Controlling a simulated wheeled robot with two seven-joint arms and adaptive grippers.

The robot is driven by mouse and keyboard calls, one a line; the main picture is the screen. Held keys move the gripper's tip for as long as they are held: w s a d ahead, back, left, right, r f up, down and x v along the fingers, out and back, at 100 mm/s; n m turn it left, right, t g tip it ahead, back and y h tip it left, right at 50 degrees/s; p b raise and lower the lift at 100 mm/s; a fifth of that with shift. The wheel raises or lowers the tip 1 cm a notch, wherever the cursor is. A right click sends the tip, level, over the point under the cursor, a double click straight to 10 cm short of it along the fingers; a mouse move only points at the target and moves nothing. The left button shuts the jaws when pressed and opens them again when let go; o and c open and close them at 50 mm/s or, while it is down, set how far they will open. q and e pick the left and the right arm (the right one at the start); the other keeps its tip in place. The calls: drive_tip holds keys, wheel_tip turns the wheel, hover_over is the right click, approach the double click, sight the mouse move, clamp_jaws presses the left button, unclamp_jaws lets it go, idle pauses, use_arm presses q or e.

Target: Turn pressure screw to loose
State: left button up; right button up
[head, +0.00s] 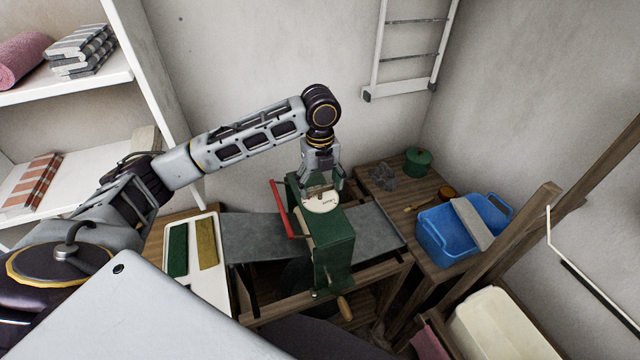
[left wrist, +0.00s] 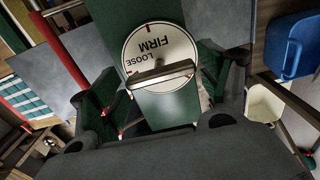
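The pressure screw is on top of a green wringer (head: 333,250). It has a round white dial (head: 320,203) and a metal crossbar (left wrist: 160,75). In the left wrist view the dial (left wrist: 160,48) reads LOOSE and FIRM, with small red marks near its rim. The bar's left end is near one red mark. My left gripper (head: 322,187) points down over the dial. Its fingers are spread, one at each side of the bar, and I see no clear contact. The fingers hide part of the dial in the head view. My right gripper is not in view.
A red lever (head: 283,208) stands close left of the gripper. A blue tub (head: 450,238), a green pot (head: 418,161) and a brown jar (head: 447,193) stand right. Shelves (head: 85,85) are on the left.

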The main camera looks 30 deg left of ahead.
sight(320, 187)
use_arm(q)
drive_tip(key=shift+o, duration=1)
wheel_tip(320, 187, up, 12)
idle(0.4)
drive_tip(key=shift+f, duration=0.1)
idle(0.6)
